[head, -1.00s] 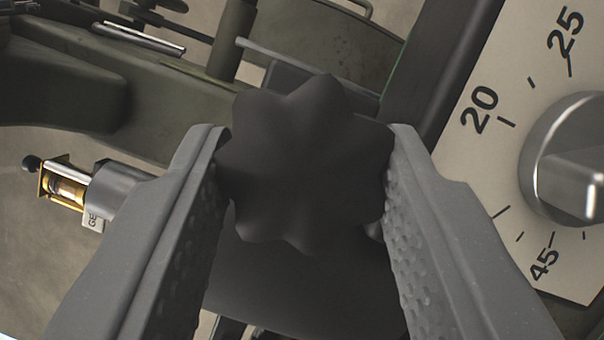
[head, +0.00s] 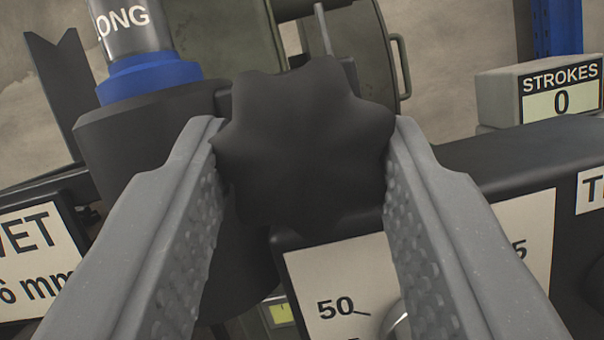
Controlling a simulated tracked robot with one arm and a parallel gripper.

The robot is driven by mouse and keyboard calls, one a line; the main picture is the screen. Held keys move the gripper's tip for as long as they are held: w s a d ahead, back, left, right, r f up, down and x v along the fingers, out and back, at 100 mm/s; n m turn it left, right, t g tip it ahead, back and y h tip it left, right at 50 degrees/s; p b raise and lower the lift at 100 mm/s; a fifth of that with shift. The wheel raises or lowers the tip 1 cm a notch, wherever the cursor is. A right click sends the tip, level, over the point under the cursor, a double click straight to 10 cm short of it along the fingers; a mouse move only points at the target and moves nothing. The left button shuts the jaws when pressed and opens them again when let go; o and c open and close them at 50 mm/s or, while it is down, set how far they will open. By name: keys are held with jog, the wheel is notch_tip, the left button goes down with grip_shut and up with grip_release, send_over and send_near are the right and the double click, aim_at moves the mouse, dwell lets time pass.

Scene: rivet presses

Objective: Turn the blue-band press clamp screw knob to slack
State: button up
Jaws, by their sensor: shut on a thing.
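The dark, lobed clamp screw knob (head: 303,150) fills the middle of the head view. My gripper (head: 304,150) is shut on it, with one grey, textured finger on each side. Behind it at upper left, a blue band (head: 148,78) rings the foot of a clear cylinder (head: 128,28) marked "ONG", its first letter cut off. This stands on a dark round body (head: 150,130). The screw behind the knob is hidden, and I see no slack mark.
A pale dial plate (head: 330,280) with "50" lies below right, partly behind my right finger. A strokes counter (head: 540,95) reading 0 stands at upper right. A label (head: 38,255) ending in "6 mm" is at lower left.

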jog(key=shift+d+f+n+y+p, duration=0.15)
jog(key=shift+n+y, duration=0.65)
jog(key=shift+n, duration=0.65)
jog(key=shift+a+n+y+p, duration=0.15)
jog(key=shift+n+y, duration=0.65)
jog(key=shift+n, duration=0.65)
jog(key=shift+d, duration=0.1)
jog(key=o, duration=1)
